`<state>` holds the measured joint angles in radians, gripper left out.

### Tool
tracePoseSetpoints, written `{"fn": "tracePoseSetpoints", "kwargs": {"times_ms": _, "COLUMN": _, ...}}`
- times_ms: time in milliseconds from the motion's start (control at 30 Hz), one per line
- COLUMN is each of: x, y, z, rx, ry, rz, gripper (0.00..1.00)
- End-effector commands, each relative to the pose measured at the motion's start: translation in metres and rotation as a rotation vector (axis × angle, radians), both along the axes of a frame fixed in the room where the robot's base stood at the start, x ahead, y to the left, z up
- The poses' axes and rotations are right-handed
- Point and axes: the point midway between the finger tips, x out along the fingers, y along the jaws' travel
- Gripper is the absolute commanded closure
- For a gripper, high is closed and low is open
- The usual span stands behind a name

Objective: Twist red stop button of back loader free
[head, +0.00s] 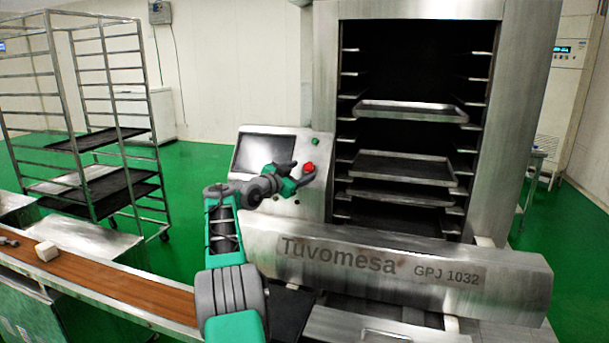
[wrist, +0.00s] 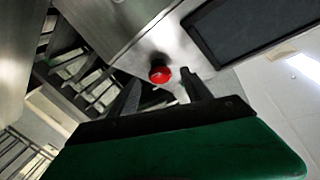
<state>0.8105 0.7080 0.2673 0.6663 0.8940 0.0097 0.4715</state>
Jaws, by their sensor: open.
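The red stop button (head: 308,167) sits on the sloped metal control panel of the back loader (head: 430,60), below a green button (head: 315,141) and right of the dark screen (head: 264,153). My gripper (head: 302,172) is at the panel, close to the red button. In the wrist view the red button (wrist: 160,73) lies ahead of and between the two fingertips of my gripper (wrist: 160,84). The fingers are apart and hold nothing. I cannot tell whether they touch the button.
The loader's open cabinet holds several trays (head: 405,168) on racks. A long metal cover (head: 400,265) lettered Tuvomesa runs in front of it. A conveyor (head: 100,290) with a pale block (head: 46,251) lies at the left. A wheeled rack (head: 95,130) stands behind.

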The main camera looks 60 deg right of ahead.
Motion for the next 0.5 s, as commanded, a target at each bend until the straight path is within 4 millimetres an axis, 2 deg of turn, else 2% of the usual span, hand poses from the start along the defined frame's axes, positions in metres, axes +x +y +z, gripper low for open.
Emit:
{"fn": "tracePoseSetpoints", "kwargs": {"times_ms": 100, "x": 0.004, "y": 0.024, "z": -0.002, "rx": -0.001, "ry": -0.001, "rz": 0.003, "gripper": 0.43}}
{"fn": "tracePoseSetpoints", "kwargs": {"times_ms": 233, "x": 0.007, "y": 0.043, "z": 0.0, "rx": -0.002, "ry": 0.0, "rz": 0.001, "gripper": 0.43}}
{"fn": "tracePoseSetpoints", "kwargs": {"times_ms": 500, "x": 0.007, "y": 0.049, "z": 0.002, "rx": 0.0, "ry": 0.0, "rz": 0.0, "gripper": 0.43}}
